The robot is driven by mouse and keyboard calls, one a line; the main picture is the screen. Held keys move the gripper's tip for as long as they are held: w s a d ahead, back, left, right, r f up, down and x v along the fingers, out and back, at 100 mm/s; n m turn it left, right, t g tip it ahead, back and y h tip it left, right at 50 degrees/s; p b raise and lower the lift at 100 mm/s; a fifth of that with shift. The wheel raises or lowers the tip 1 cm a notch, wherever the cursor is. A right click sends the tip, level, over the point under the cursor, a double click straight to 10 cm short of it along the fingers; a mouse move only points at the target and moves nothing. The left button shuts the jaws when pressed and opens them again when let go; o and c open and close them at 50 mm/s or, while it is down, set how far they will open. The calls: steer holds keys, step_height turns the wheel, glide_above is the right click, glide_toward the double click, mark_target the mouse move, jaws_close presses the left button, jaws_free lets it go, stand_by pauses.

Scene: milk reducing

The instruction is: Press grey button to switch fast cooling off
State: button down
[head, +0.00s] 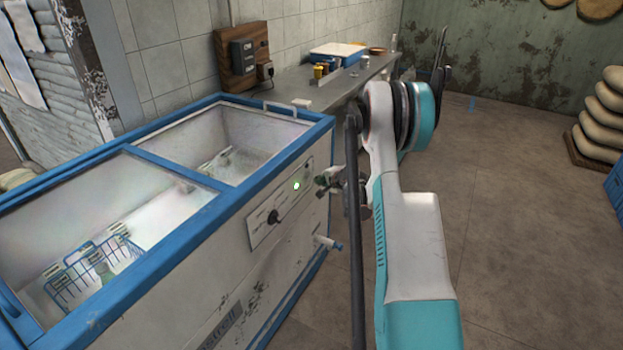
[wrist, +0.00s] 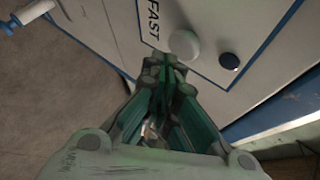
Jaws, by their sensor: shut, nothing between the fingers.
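The control panel (head: 283,200) is on the front of the blue-and-white chest freezer (head: 160,190). In the wrist view, a round pale grey button (wrist: 184,44) sits beside the word FAST on the panel. A smaller dark round part (wrist: 229,61) is to its right. In the head view, a bright pale-green spot (head: 296,186) shows on the panel, with a dark knob (head: 273,216) to its lower left. My gripper (wrist: 165,76) is shut and empty, its tips just below the pale button in the wrist view; contact cannot be told. In the head view, my gripper (head: 324,181) is right of the panel.
The freezer is open, with a blue wire basket (head: 92,270) of packs inside. A pipe stub (head: 328,243) sticks out below the panel. A counter (head: 320,88) with items stands behind. Stacked sacks (head: 603,118) are at the right. The floor between is clear.

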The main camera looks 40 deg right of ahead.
steer(key=s, duration=0.1)
steer(key=s+d, duration=0.1)
steer(key=s, duration=0.2)
steer(key=shift+d, duration=0.35)
stand_by(0.3)
